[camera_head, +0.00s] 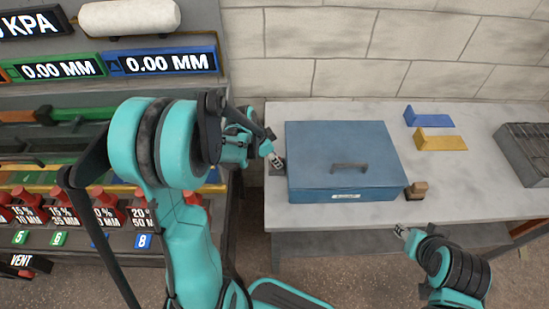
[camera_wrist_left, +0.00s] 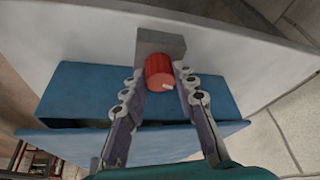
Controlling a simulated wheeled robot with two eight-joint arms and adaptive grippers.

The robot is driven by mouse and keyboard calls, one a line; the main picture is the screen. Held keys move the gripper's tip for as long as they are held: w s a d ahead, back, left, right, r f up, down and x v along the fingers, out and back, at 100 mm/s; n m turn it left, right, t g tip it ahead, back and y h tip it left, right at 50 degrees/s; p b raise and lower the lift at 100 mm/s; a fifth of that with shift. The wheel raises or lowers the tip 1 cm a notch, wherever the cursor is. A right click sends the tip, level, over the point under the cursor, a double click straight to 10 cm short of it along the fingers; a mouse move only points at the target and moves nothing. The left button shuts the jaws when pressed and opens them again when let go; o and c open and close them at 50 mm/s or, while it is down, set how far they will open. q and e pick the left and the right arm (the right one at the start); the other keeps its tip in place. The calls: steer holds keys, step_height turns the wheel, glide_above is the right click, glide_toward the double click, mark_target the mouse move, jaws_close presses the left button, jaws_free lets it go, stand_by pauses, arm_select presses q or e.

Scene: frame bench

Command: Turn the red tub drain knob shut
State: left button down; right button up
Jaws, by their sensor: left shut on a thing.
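The red tub drain knob (camera_wrist_left: 159,73) shows in the left wrist view, in front of a grey block (camera_wrist_left: 160,43) at the side of the blue tub (camera_wrist_left: 80,90). My left gripper (camera_wrist_left: 160,84) has a finger on each side of the knob and is shut on it. In the head view my left gripper (camera_head: 276,160) is at the left side of the blue tub (camera_head: 345,150), and the knob is hidden there. The tub is closed on top, with a dark handle. My right gripper (camera_head: 402,232) is at the bench's front edge, too small to tell its state.
The tub stands on a pale grey bench (camera_head: 300,110). A small brown block (camera_head: 416,190) is at its right front corner. Blue (camera_head: 428,118) and yellow (camera_head: 440,140) pieces and a dark grate (camera_head: 525,150) are farther right. A panel with displays (camera_head: 60,68) and red knobs fills the left.

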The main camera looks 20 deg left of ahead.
arm_select(q)
steer(key=shift+s+d+n+t+y, duration=0.1)
steer(key=shift+n+t+y, duration=0.2)
steer(key=shift+n, duration=0.75)
steer(key=shift+n+t+y, duration=0.1)
steer(key=shift+n+y, duration=0.3)
steer(key=shift+n, duration=0.65)
steer(key=c, duration=1.2)
jaws_free()
steer(key=shift+r, duration=0.1)
steer(key=shift+v, duration=3.9)
